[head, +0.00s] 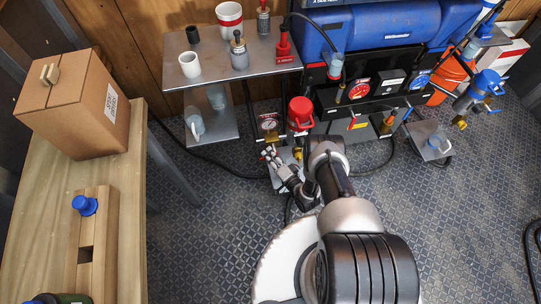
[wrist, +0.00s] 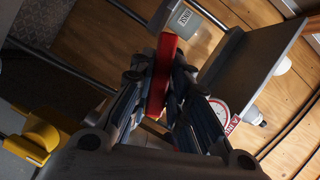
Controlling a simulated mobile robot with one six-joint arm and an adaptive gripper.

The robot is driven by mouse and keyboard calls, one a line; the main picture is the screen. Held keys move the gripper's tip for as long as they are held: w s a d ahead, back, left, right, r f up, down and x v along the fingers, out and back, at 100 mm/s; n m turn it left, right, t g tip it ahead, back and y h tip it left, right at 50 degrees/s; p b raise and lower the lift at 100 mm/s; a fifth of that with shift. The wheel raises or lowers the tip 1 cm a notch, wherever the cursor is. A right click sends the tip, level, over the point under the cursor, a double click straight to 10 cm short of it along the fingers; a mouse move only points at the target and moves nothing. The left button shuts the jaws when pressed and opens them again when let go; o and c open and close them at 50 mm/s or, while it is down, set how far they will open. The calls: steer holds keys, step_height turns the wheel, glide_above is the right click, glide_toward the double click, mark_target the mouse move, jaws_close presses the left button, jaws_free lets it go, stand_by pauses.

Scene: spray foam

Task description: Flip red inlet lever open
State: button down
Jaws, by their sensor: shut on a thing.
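My gripper (head: 270,155) is low in front of the spray foam machine, left of the red-topped canister. In the wrist view, the two dark fingers of my gripper (wrist: 165,72) are closed on a long red lever (wrist: 160,78), one finger on each side. The lever runs nearly upright in that picture. In the head view, only small red bits show at the fingertips, so the lever's angle cannot be told there. The valve body under the lever is hidden by the fingers.
A red-topped canister (head: 300,113) stands close to my gripper's right. A grey metal shelf (head: 210,66) with cups and fittings is at the back left. A wooden bench (head: 40,205) with a cardboard box (head: 75,100) is at far left. A yellow part (wrist: 32,138) is left in the wrist view.

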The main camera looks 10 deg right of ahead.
steer(key=shift+w+d, duration=0.1)
steer(key=c, duration=1.6)
jaws_free()
steer(key=shift+o, duration=0.2)
steer(key=v, duration=1.2)
steer(key=shift+r, duration=0.1)
steer(key=shift+c, duration=0.4)
